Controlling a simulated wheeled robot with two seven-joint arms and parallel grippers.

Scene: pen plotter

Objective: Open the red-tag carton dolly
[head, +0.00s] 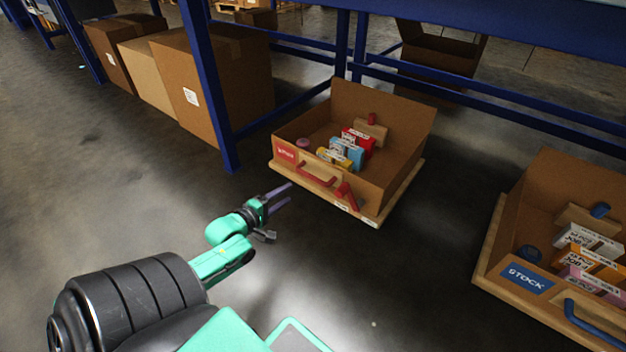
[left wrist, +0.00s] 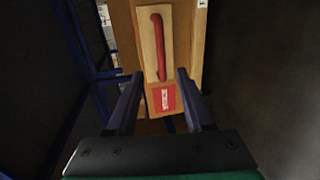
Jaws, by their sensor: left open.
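The red-tag carton dolly (head: 399,195) is an open-topped brown carton on a pale wooden base, in the middle right of the head view. Its front has a red tag (head: 286,153) and a red handle (head: 318,177). Several small boxes, including a blue one (head: 347,153), lie inside. My left gripper (head: 283,197) is open and empty, in front of the dolly and apart from it. In the left wrist view the red handle (left wrist: 159,47) and the red tag (left wrist: 164,98) are ahead, beyond the open fingers (left wrist: 160,100). My right gripper is not in view.
A second carton dolly with a blue tag (head: 528,278) and blue handle stands at the right. Blue rack posts (head: 209,90) and beams rise behind the red-tag dolly. Large closed cartons (head: 205,85) stand at the back left. The floor in front is clear.

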